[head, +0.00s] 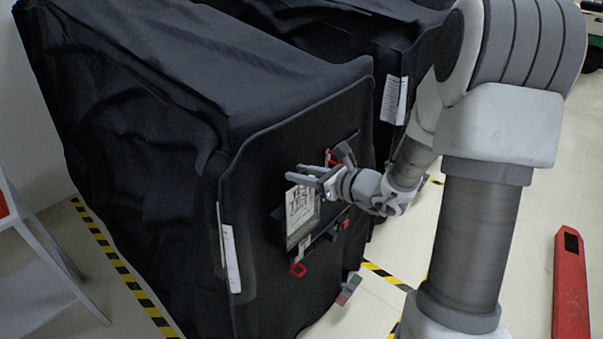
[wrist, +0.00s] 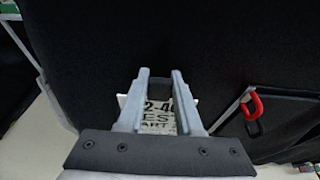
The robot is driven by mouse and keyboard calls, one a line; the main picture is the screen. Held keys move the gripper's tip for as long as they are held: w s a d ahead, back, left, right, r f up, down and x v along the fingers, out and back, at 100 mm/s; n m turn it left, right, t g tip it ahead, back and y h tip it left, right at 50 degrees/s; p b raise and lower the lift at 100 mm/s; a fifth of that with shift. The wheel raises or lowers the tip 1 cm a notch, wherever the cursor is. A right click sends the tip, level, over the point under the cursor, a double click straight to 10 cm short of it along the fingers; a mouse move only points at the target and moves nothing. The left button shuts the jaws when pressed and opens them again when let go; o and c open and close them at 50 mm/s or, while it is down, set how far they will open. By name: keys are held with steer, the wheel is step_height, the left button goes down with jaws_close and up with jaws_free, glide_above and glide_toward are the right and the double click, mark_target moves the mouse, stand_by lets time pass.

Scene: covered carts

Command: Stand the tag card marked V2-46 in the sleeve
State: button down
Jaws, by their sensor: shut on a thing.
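The tag card (head: 301,212) is a white card with black print, held near the front of the black-covered cart (head: 250,190). In the wrist view the card (wrist: 158,122) shows "2-46" and more print below; the rest is hidden by my gripper. My gripper (head: 308,177) is shut on the card, and its fingers (wrist: 160,78) lie either side of it. A dark pocket (wrist: 290,125) with a pale edge, seemingly the sleeve, is on the cover at right in the wrist view. I cannot tell whether the card touches it.
A red clip (wrist: 254,106) hangs at the pocket's corner, and another red clip (head: 298,270) shows low on the cart front. White sheets (head: 231,258) hang on the cover's edge. A second covered cart (head: 345,35) stands behind. A red pallet-jack-like object (head: 570,290) is at right.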

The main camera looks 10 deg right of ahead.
steer(key=shift+f+b, duration=0.95)
steer(key=shift+f, duration=0.1)
steer(key=c, duration=0.5)
jaws_free()
steer(key=v, duration=1.7)
steer(key=shift+s+p, duration=0.2)
steer(key=shift+p, duration=0.2)
steer(key=shift+r, duration=0.1)
